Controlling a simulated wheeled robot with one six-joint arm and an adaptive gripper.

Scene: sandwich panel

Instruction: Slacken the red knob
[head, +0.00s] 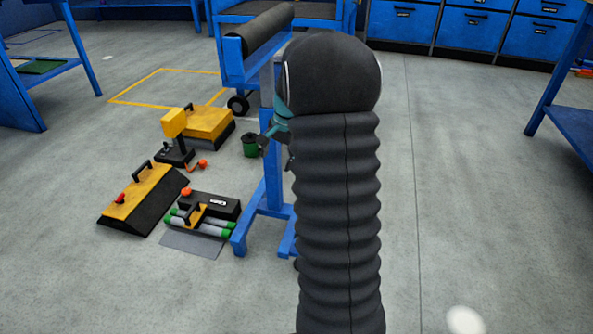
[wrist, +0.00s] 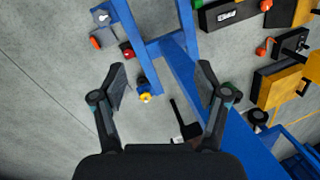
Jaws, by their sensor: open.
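My gripper (wrist: 163,84) is open and empty in the wrist view, its two fingers spread above the floor. In the head view only part of my gripper (head: 270,132) shows, beside the blue roller stand (head: 269,165); my dark arm hides the rest. A small red part (wrist: 127,50) lies ahead of the left finger in the wrist view, close to the blue stand frame (wrist: 133,38). I cannot tell whether it is the red knob. In the head view a small red piece (head: 120,198) sits on a yellow-topped black wedge (head: 138,200).
A blue and yellow item (wrist: 144,92) shows between my fingers, well below. Blue cabinets (head: 470,28) line the back.

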